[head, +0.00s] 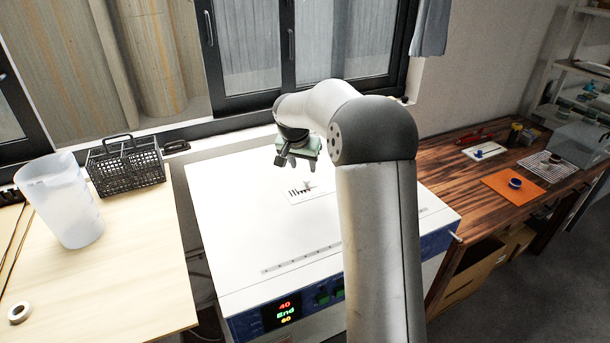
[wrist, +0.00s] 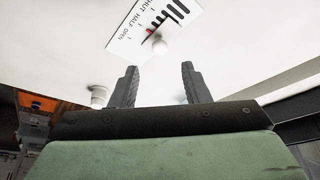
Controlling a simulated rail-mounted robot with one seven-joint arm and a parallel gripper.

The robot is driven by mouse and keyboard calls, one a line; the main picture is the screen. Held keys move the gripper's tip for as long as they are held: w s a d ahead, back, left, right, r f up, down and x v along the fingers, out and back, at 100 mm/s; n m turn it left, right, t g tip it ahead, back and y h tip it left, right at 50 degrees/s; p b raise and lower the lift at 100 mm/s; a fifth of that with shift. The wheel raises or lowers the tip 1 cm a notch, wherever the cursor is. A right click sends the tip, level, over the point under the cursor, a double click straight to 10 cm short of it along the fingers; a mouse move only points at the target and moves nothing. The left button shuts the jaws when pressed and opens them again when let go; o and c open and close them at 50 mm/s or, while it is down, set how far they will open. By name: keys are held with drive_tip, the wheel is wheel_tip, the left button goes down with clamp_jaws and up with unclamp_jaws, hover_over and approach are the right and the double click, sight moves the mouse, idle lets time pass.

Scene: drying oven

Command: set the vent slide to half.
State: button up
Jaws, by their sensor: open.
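The vent plate (head: 309,192) lies on the white top of the oven. In the wrist view the plate (wrist: 122,46) bears the words SHUT, HALF and OPEN beside dark slots. A small pale slide knob (wrist: 158,46) stands on it with a red mark beside it. The mark looks nearest HALF, but I cannot tell its exact setting. My gripper (head: 301,162) is above the oven top near the plate. In the wrist view its two dark fingers (wrist: 160,70) are apart and empty, with the knob just beyond the tips, roughly between them.
The oven's display (head: 284,312) is on its front. A pale blurred knob-like thing (wrist: 98,94) stands left of my fingers. A wooden bench with a jug (head: 62,200) and wire basket (head: 125,168) is at left, a dark workbench (head: 455,190) at right. The window is behind.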

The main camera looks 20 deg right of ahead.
drive_tip(key=b+v, duration=0.1)
drive_tip(key=v, duration=1)
drive_tip(key=shift+f, duration=0.1)
drive_tip(key=s+a+f+n+g+y, duration=0.1)
drive_tip(key=s+a+f+n, duration=0.1)
drive_tip(key=s, duration=1)
drive_tip(key=s+a+f+n+g+y, duration=0.1)
drive_tip(key=s+a+f+n, duration=0.2)
drive_tip(key=s, duration=0.9)
drive_tip(key=s+a+f+n+g+y, duration=0.1)
drive_tip(key=s+a+f+n, duration=0.2)
drive_tip(key=s, duration=1)
wheel_tip(320, 180, down, 5)
drive_tip(key=a, duration=0.3)
drive_tip(key=shift+w, duration=0.1)
